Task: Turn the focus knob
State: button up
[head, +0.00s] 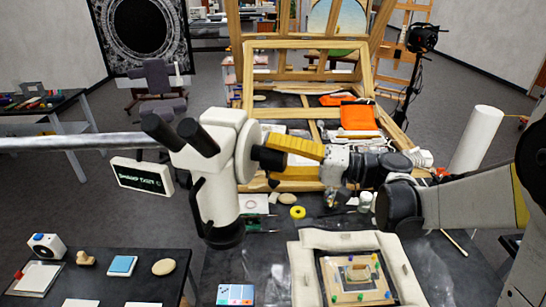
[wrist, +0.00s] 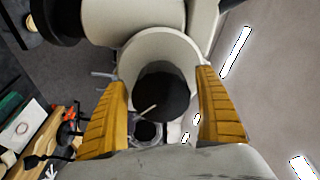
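The white microscope (head: 215,165) with black eyepieces hangs on a grey horizontal boom in the head view. Its black focus knob (head: 259,155) sticks out to the right from a round white hub. In the wrist view the knob (wrist: 162,92) is a black cylinder in front of the pale hub. My gripper (head: 272,155) reaches in from the right with its yellow fingers pointing at the hub. In the wrist view my gripper (wrist: 160,82) has one finger on each side of the knob. Gaps show between knob and fingers, so it is open.
Below the microscope is a cushioned frame (head: 308,278) around a gilt fragment (head: 357,272) on the dark table. A yellow tape roll (head: 298,212) and a white paper roll (head: 476,140) stand nearby. A small sign (head: 142,176) hangs left of the microscope. A wooden easel stands behind.

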jog(key=v, duration=1.2)
dwell(1.7)
jog(key=s+a+f+m+h+b, duration=0.1)
jog(key=s+a+f+h+b, duration=0.15)
jog(key=f, duration=0.35)
jog(key=s+a+f+h+b, duration=0.1)
jog(key=s+f+h+b, duration=0.1)
jog(key=f+h+b, duration=0.3)
jog(key=s+a+f+m+h+b, duration=0.1)
jog(key=s+a+f+b, duration=0.1)
jog(key=f, duration=0.4)
jog(key=s+d+f+h+b, duration=0.3)
jog(key=d+f+h+b, duration=0.1)
jog(key=f, duration=0.2)
jog(key=s+d+f+n+t+h+b, duration=0.1)
jog(key=s+d+f+h+b, duration=0.3)
jog(key=f, duration=0.3)
jog(key=shift+d+n+t, duration=0.3)
jog(key=shift+d, duration=0.2)
